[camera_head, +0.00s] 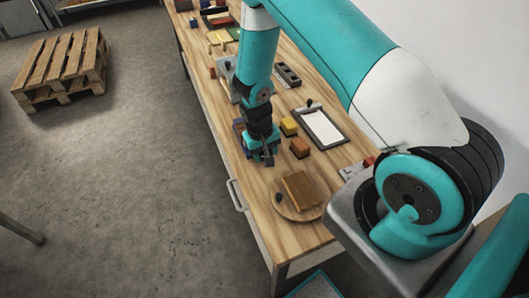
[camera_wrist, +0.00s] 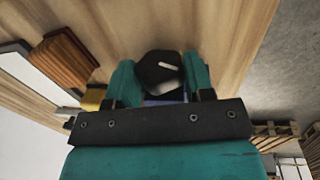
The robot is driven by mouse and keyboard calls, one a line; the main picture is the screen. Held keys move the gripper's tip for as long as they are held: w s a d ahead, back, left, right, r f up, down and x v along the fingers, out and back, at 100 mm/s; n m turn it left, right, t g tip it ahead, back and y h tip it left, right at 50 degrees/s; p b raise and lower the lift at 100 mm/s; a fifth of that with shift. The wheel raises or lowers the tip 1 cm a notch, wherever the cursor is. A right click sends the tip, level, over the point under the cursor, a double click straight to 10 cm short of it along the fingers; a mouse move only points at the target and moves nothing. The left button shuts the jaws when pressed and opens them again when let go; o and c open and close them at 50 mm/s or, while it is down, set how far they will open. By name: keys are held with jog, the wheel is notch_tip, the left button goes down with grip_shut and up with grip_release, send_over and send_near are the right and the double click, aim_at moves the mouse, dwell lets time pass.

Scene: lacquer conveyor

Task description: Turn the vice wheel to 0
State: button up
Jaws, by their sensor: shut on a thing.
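A blue part (camera_wrist: 165,99) shows just beyond the wheel, partly hidden. In the head view my gripper (camera_head: 262,152) is low over the left edge of the wooden bench (camera_head: 250,190), and the wheel is mostly hidden there. No number or scale is readable.
Right of my gripper are a yellow block (camera_head: 289,126), an orange block (camera_head: 299,147) and a clipboard (camera_head: 322,129). A brown block (camera_head: 301,190) lies on a round board (camera_head: 312,213) nearer the front.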

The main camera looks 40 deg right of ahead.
jog(key=h+b, duration=0.2)
jog(key=h, duration=0.1)
jog(key=h+b, duration=0.1)
jog(key=shift+w+a+f+g+h+b, duration=0.15)
jog(key=shift+a+f+g+h+b, duration=0.15)
jog(key=shift+a+g+h+b, duration=0.1)
jog(key=shift+g+h+b, duration=0.3)
jog(key=shift+h+b, duration=0.65)
jog(key=shift+h, duration=0.25)
jog(key=shift+r+h, duration=0.15)
jog(key=shift+h, duration=0.15)
jog(key=o, duration=0.9)
